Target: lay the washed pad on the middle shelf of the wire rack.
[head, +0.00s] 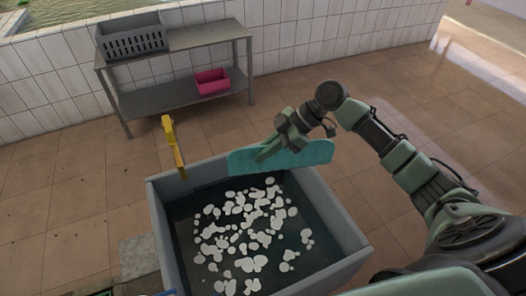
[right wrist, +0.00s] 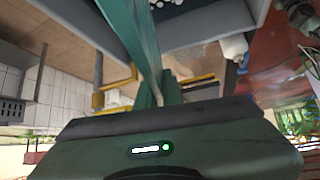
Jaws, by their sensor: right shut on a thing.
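The washed pad (head: 305,154) is a flat teal piece in the head view, held over the far right part of a grey tub. My right gripper (head: 266,153) is shut on the pad near its middle. In the right wrist view the green fingers (right wrist: 157,88) point away from the camera, and a teal strip, seemingly the pad (right wrist: 122,25), runs up from them. I cannot make out the wire rack or its middle shelf in either view. My left gripper is not in view.
The grey tub (head: 340,226) holds dark water with many white foam patches (head: 245,222). A yellow upright piece (head: 174,146) stands at its far left edge. A grey two-level table (head: 195,38) by the tiled wall carries a grey basket (head: 132,42) and a pink bin (head: 212,82). Open tiled floor lies between.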

